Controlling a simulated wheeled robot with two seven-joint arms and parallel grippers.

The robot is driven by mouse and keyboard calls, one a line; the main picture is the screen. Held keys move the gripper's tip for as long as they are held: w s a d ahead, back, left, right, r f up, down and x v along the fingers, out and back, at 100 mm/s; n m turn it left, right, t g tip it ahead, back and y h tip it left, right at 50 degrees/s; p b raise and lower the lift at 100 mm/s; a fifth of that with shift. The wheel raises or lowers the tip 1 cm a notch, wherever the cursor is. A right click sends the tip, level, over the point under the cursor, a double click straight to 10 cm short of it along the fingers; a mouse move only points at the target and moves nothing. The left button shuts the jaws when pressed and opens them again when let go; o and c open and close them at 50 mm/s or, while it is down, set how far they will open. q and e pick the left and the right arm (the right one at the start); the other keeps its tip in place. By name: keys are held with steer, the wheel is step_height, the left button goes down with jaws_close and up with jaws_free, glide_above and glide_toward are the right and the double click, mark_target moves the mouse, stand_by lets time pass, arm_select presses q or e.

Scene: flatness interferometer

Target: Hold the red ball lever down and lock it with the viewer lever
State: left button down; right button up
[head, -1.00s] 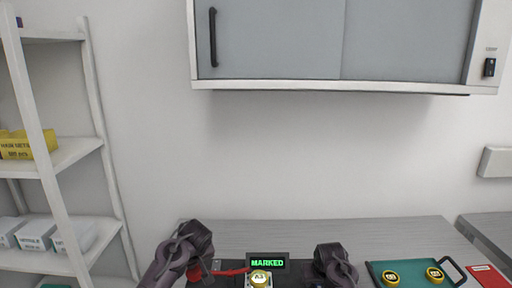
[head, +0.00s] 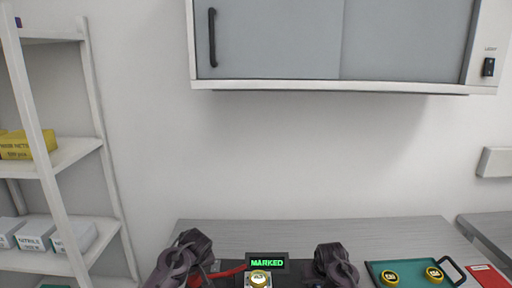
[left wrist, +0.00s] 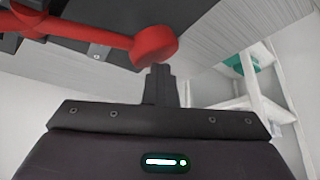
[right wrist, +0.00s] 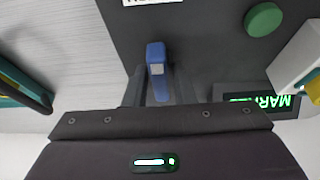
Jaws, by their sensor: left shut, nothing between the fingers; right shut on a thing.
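The red ball lever (head: 228,272) reaches left from the instrument in the head view. In the left wrist view its red ball (left wrist: 154,47) is right at the tips of my left gripper (left wrist: 161,80), which is shut with nothing between its fingers. The fingertips appear to be against the ball. My right gripper (right wrist: 158,92) is shut on a blue lever (right wrist: 156,58), which I take to be the viewer lever. In the head view both grippers' fingertips are hidden or cut off at the bottom.
A green tray (head: 411,279) with two yellow-ringed pieces is at right. A green button (right wrist: 263,19) is near my right gripper. The table's back strip is clear.

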steer(key=n+y, duration=0.1)
steer(key=n, duration=0.3)
steer(key=shift+a+n+y, duration=0.15)
steer(key=shift+n+y, duration=0.15)
steer(key=shift+y, duration=0.1)
steer(key=n+g+y, duration=0.1)
steer(key=n, duration=0.1)
steer(key=shift+n, duration=0.3)
steer(key=shift+n+g+y, duration=0.3)
steer(key=shift+n, duration=0.9)
